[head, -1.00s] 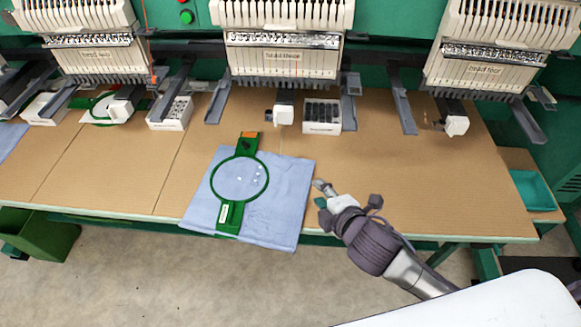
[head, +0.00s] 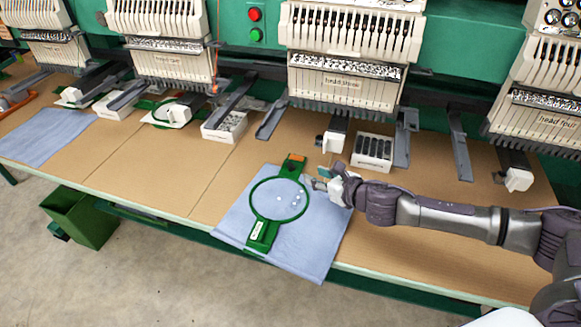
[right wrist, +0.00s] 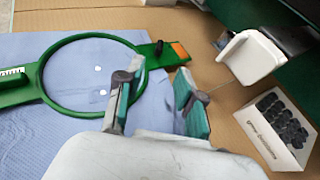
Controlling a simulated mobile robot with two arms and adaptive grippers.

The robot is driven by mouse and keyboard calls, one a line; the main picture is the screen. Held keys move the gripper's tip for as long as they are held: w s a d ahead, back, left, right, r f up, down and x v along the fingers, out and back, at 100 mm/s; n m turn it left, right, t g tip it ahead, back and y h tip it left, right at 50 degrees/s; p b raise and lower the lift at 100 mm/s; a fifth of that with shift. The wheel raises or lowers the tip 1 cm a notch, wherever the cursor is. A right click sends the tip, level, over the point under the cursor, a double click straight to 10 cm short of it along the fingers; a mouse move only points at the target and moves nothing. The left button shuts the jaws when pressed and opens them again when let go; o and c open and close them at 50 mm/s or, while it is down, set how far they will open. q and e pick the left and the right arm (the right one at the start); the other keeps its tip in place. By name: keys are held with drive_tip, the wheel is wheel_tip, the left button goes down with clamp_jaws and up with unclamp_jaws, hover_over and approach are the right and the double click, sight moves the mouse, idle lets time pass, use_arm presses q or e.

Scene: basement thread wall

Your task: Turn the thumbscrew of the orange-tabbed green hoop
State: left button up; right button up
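The green hoop (head: 252,203) with the orange tab (head: 297,158) lies on a light blue cloth (head: 310,255) on the table. Its orange-tabbed end points to the back; a labelled green arm points to the front. In the right wrist view the hoop (right wrist: 50,96) is at the left, with its orange tab (right wrist: 179,51) at upper middle. A small dark piece (right wrist: 160,47), perhaps the thumbscrew, sits on the green arm beside the orange. My right gripper (head: 319,178) is just right of the hoop. In its wrist view the gripper (right wrist: 160,88) has its fingers apart, with nothing between them. My left gripper is out of view.
Embroidery heads (head: 345,80) hang along the back. A white box of dark bobbins (head: 372,153) and a white machine arm end (head: 333,142) stand behind my right gripper. Another blue cloth (head: 45,138) lies at far left. A green bin (head: 85,215) stands below the table edge.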

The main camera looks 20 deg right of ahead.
sight(293, 166)
drive_tip(key=x, duration=1)
drive_tip(key=shift+w+a+f, duration=0.1)
drive_tip(key=shift+w, duration=0.1)
clamp_jaws()
